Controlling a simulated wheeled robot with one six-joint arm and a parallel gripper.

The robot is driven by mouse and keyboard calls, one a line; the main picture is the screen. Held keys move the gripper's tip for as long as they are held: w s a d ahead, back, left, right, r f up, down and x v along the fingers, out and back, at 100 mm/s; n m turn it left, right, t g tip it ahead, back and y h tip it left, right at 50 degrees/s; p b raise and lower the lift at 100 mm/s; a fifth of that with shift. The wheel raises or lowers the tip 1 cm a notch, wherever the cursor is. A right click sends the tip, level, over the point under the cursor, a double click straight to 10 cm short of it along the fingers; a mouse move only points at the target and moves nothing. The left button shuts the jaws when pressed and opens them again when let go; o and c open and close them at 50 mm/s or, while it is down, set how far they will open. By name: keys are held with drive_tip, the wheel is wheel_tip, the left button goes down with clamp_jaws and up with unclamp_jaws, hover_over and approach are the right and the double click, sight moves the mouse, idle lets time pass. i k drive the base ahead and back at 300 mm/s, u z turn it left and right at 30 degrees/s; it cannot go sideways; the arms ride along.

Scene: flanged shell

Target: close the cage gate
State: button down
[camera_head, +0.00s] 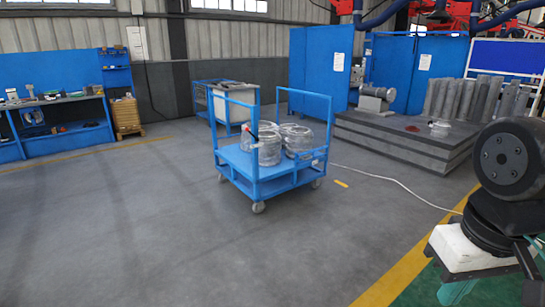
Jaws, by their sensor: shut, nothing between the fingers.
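I cannot clearly make out a cage gate. A blue-framed cage-like cart (200,97) stands by the back wall, with a pale grey bin (236,100) at it. It is small and partly hidden by the nearer cart, so I cannot tell whether it has a gate or how one stands. Tall blue panels (318,62) stand upright at the back centre, and another blue panel (415,68) stands to their right. My gripper is not in view.
A blue wheeled cart (275,181) with several clear jars (269,147) stands mid-floor. A grey platform (400,137) with metal cylinders is at right. A white cable (385,177) crosses the floor there. A blue workbench (62,125) lines the left wall. The left foreground floor is clear.

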sight(315, 155)
drive_tip(key=i, duration=2.25)
drive_tip(key=z, duration=0.25)
drive_tip(key=i, duration=2.5)
drive_tip(key=z, duration=0.35)
drive_tip(key=i, duration=1.35)
drive_tip(key=z, duration=0.1)
